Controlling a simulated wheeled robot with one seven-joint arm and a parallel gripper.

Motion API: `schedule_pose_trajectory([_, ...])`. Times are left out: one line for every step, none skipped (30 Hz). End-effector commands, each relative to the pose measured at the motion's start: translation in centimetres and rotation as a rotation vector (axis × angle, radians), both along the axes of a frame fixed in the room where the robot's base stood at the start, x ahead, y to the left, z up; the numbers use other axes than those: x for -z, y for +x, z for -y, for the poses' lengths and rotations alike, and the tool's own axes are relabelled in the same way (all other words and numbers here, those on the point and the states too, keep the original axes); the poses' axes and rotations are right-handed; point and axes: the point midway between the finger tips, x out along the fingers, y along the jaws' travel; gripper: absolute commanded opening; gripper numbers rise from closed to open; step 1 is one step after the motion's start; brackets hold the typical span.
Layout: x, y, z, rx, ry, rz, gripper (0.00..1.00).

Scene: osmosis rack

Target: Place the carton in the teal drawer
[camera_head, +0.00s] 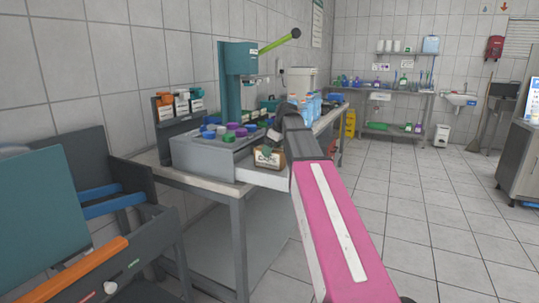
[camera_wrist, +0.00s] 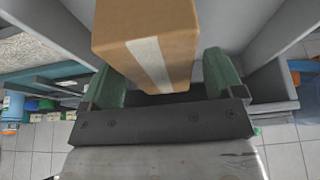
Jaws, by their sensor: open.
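The carton (camera_head: 267,160) is a small brown box with a printed label, at the white open drawer (camera_head: 257,177) of the grey bench unit. In the wrist view the carton (camera_wrist: 150,38) has a pale tape strip and stands between grey walls. My gripper (camera_wrist: 165,78) is open, with one green finger on each side of the carton's near end. I cannot tell whether the fingers touch it. A large teal panel (camera_head: 38,225) stands at the left on a dark cabinet with blue and orange bars; I cannot tell whether it is the teal drawer's front.
The grey unit (camera_head: 205,157) holds several coloured caps on the bench. A teal press (camera_head: 232,75) with a green lever stands behind. Boxes on a small rack (camera_head: 180,105) are to its left. The tiled floor (camera_head: 430,215) at right is clear.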

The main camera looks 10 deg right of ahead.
Motion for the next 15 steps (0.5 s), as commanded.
schedule_pose_trajectory([-1.1, -0.2, 0.4, 0.001, 0.000, 0.002, 0.87])
schedule_pose_trajectory([-1.6, -0.3, 0.5, 0.001, 0.000, 0.002, 0.87])
schedule_pose_trajectory([-2.3, -0.5, 0.8, 0.001, 0.000, 0.002, 0.87])
schedule_pose_trajectory([-2.8, -0.6, 0.9, 0.001, 0.000, 0.002, 0.87])
schedule_pose_trajectory([-3.4, -0.7, 1.1, 0.001, 0.000, 0.002, 0.87])
schedule_pose_trajectory([-4.0, -0.9, 1.3, 0.001, 0.000, 0.002, 0.87])
schedule_pose_trajectory([-4.5, -1.0, 1.5, 0.001, 0.000, 0.002, 0.87])
schedule_pose_trajectory([-5.0, -1.1, 1.6, 0.001, 0.000, 0.002, 0.87])
schedule_pose_trajectory([-5.6, -1.3, 1.8, 0.000, 0.000, 0.001, 0.87])
schedule_pose_trajectory([-6.0, -1.4, 2.0, 0.000, 0.000, 0.001, 0.87])
schedule_pose_trajectory([-6.4, -1.5, 2.1, 0.000, 0.000, 0.001, 0.87])
schedule_pose_trajectory([-6.8, -1.6, 2.3, 0.000, 0.000, 0.001, 0.87])
schedule_pose_trajectory([-7.2, -1.7, 2.4, 0.000, -0.001, 0.001, 0.87])
schedule_pose_trajectory([-7.5, -1.8, 2.5, 0.000, -0.001, 0.001, 0.87])
schedule_pose_trajectory([-7.8, -1.9, 2.6, 0.000, -0.001, 0.001, 0.87])
